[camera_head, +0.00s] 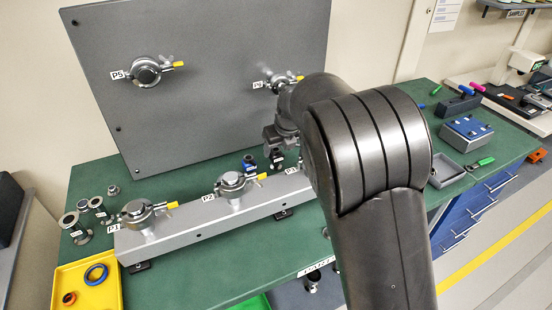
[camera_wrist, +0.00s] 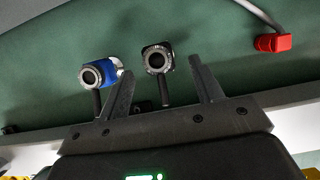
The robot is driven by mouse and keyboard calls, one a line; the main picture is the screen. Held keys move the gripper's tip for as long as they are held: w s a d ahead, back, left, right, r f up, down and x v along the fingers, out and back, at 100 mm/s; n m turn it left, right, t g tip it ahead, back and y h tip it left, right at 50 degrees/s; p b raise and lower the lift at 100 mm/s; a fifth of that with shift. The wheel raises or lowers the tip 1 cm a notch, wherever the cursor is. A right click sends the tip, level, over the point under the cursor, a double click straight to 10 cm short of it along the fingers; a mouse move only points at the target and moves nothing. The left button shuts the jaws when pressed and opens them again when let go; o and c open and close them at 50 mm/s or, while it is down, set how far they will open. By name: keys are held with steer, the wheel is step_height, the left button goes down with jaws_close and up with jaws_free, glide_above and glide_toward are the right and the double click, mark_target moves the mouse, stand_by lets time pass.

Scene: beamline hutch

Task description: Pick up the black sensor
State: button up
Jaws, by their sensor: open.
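The black sensor (camera_wrist: 157,60) shows in the wrist view as a dark, square-edged body with a round port facing me and a dark stem below. My gripper (camera_wrist: 166,72) is open, with one finger on each side of the black sensor's lower part. No contact between fingers and sensor can be made out. A blue sensor (camera_wrist: 112,72) with a silver ring stands just left, outside the left finger and close to it. In the head view the blue sensor (camera_head: 249,162) is small behind the rail, and my arm hides much of the gripper area.
A grey rail (camera_head: 185,232) with clamped ports runs along the green bench (camera_head: 90,178). An upright grey panel (camera_head: 215,60) stands behind. A red connector (camera_wrist: 273,43) with a cable lies right in the wrist view. A yellow tray (camera_head: 108,292) holds rings.

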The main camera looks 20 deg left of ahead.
mark_target(276, 150)
steer(key=x, duration=0.5)
steer(key=shift+a+r, duration=0.1)
steer(key=c, duration=1.2)
steer(key=shift+o, duration=0.2)
steer(key=shift+r, duration=0.15)
steer(key=shift+r, duration=0.55)
steer(key=s, duration=0.1)
steer(key=s+a, duration=0.1)
steer(key=s, duration=0.2)
steer(key=shift+a, duration=0.25)
step_height(276, 150, up, 14)
steer(key=shift+w, duration=0.15)
